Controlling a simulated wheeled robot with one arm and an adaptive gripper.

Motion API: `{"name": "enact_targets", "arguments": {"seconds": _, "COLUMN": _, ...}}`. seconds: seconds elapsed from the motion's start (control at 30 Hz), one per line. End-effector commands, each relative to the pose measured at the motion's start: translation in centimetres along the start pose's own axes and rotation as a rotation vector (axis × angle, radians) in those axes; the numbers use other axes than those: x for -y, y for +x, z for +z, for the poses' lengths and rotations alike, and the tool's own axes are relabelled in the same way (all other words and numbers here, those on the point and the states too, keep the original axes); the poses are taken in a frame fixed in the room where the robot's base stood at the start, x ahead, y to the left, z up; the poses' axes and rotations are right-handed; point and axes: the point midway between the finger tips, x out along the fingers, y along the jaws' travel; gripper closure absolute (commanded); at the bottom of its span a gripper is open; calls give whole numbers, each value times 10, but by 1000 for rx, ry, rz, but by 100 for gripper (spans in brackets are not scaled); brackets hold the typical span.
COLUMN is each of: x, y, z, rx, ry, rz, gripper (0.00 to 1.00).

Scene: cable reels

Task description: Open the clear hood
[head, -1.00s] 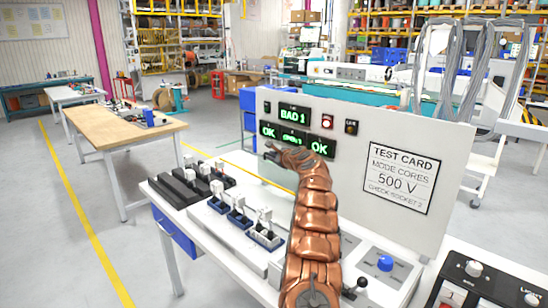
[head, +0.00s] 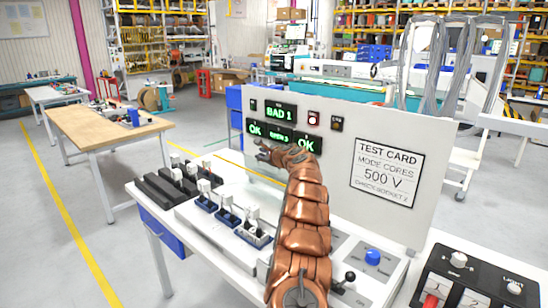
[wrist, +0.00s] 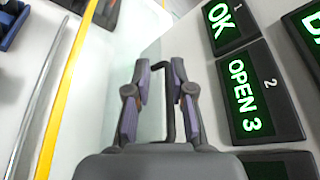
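The clear hood (wrist: 110,75) shows in the wrist view as a faint, see-through greenish panel, with a yellow strip to its left. A thin dark bent handle (wrist: 168,110) stands between my fingers. My gripper (wrist: 158,75) has its two fingers apart around the handle. The handle lies nearer the right finger; I cannot tell whether they touch. In the head view my gripper (head: 264,150) is in front of the lower displays of the upright panel (head: 400,125). The hood is hard to make out there, and my arm hides part of the bench.
Displays (head: 279,113) on the panel read BAD 1, OK, OPEN 3 and OK. Several sockets with white plugs (head: 228,215) stand left of my arm. A blue knob (head: 372,257), a black lever (head: 349,277) and a dark control box (head: 475,280) are at right.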

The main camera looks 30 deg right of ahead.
Motion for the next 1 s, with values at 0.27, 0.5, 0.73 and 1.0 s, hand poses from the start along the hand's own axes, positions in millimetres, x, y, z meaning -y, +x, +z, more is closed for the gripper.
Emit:
{"name": "enact_targets", "arguments": {"seconds": 0.27, "x": 0, "y": -20, "z": 1, "rx": 2, "ry": 2, "rz": 0, "gripper": 77}}
{"name": "enact_targets", "arguments": {"seconds": 0.5, "x": 0, "y": -37, "z": 0, "rx": 1, "ry": 4, "rz": 0, "gripper": 77}}
{"name": "enact_targets", "arguments": {"seconds": 0.73, "x": -1, "y": -53, "z": 1, "rx": 3, "ry": 5, "rz": 1, "gripper": 77}}
{"name": "enact_targets", "arguments": {"seconds": 1.0, "x": -1, "y": -73, "z": 1, "rx": 3, "ry": 4, "rz": 2, "gripper": 77}}
